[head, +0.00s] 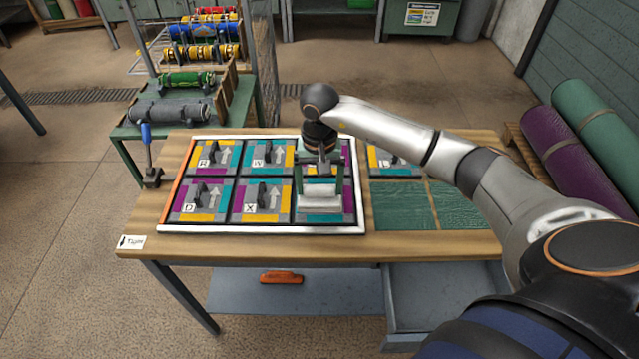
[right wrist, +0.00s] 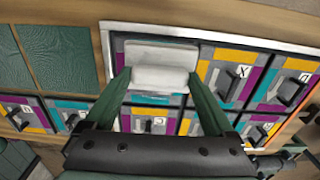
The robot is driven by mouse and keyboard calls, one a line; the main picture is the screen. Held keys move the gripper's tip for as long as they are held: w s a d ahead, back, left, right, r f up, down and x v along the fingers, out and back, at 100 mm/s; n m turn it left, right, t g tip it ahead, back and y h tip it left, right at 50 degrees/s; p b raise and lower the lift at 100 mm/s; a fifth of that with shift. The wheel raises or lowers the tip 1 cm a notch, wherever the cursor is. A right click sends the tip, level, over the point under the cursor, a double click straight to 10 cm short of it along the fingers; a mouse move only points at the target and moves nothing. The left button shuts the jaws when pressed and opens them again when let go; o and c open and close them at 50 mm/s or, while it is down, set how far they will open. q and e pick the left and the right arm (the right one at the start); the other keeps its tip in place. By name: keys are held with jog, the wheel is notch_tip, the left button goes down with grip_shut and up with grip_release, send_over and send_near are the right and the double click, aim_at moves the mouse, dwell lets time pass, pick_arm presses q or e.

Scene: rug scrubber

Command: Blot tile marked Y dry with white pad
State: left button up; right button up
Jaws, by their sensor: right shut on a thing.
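My right gripper (head: 320,184) is shut on a white pad (head: 320,200), which also shows between the fingers in the right wrist view (right wrist: 160,68). The pad is over the front-right tile (head: 348,199) of the framed tile panel, and covers much of it. That tile has purple, teal and grey areas; it shows in the right wrist view too (right wrist: 118,66). Its letter is hidden, and I can read no Y on any tile. I cannot tell whether the pad touches the tile. My left gripper is not in view.
Tiles marked W (head: 265,155) and X (head: 262,198) lie in the white-edged panel (head: 255,229). Dark green mats (head: 403,205) lie at right on the wooden table (head: 430,243). A blue-handled tool (head: 148,150) stands at the left edge. Rolled rugs (head: 185,80) are on a rack behind.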

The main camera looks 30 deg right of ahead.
jog(key=shift+r+p, duration=0.85)
jog(key=shift+r, duration=0.6)
dwell(0.4)
jog(key=o, duration=1.1)
jog(key=shift+c, duration=0.2)
jog(key=c, duration=1)
jog(key=shift+r+p, duration=0.65)
jog(key=shift+r, duration=0.45)
jog(key=shift+r+p, duration=0.3)
jog(key=shift+r, duration=1.6)
jog(key=shift+f, duration=0.1)
